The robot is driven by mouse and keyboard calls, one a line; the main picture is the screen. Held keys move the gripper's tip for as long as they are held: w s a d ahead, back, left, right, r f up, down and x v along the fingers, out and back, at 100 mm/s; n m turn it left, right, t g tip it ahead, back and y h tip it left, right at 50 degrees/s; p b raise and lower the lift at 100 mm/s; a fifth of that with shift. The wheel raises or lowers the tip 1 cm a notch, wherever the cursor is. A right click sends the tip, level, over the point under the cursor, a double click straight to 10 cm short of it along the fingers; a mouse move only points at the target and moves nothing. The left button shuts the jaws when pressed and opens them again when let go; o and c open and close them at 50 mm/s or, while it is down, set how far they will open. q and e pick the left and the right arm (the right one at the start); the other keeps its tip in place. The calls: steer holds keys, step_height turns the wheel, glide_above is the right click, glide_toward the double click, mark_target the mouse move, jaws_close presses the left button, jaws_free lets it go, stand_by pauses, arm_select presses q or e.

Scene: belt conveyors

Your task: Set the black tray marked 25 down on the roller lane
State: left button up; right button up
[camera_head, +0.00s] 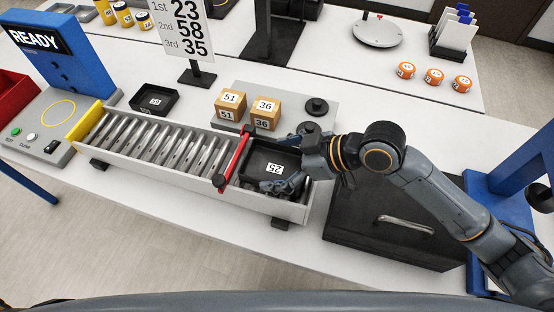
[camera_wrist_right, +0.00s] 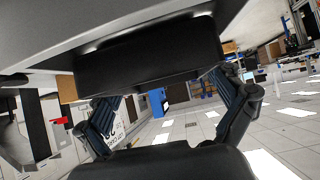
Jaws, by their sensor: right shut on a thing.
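The black tray marked 25 (camera_head: 259,158) is at the right end of the roller lane (camera_head: 150,172), to the right of the red bar (camera_head: 233,157) that crosses the lane. It looks about level, between the lane's side walls; I cannot tell whether its underside touches the rollers. My right gripper (camera_head: 290,166) is shut on the tray's right side, with its fingers spread along that side. In the right wrist view, my gripper's fingers (camera_wrist_right: 168,105) frame a dark shape, and the 25 label does not show. My left gripper is not in view.
Boxes marked 51 (camera_head: 229,103) and 36 (camera_head: 265,112) stand behind the lane, near black round weights (camera_head: 317,107). Another black tray (camera_head: 154,100) lies behind the lane's left part. A yellow end plate (camera_head: 85,122) closes the left end. A black case (camera_head: 395,225) is at right.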

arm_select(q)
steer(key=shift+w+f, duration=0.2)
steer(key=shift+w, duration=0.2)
arm_select(e)
steer(key=shift+f, duration=0.45)
